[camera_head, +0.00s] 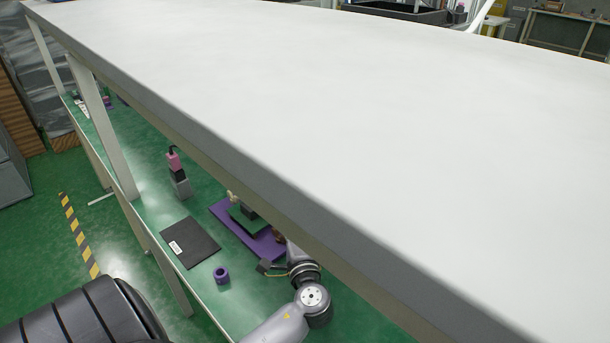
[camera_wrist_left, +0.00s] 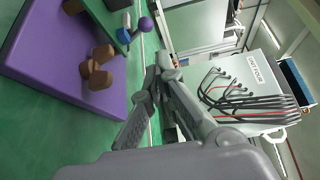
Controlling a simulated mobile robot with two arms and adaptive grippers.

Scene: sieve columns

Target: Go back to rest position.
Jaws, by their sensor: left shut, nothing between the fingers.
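My left gripper (camera_wrist_left: 160,72) shows in the left wrist view with its grey fingers together and nothing between them. A purple board (camera_wrist_left: 52,60) with brown knobbed pieces (camera_wrist_left: 98,70) lies to its left in that view. In the head view my left arm comes up from the bottom and reaches beside the purple board (camera_head: 262,246) on the lower green shelf. The large white tabletop hides part of the wrist there, so the fingers are not clear. My right gripper is in neither view.
The white tabletop (camera_head: 330,110) is bare and overhangs the green shelf (camera_head: 150,205). On the shelf are a black flat plate (camera_head: 190,242), a purple ring (camera_head: 221,275) and a pink-topped object (camera_head: 176,170). A wall box with cables (camera_wrist_left: 250,85) shows in the wrist view.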

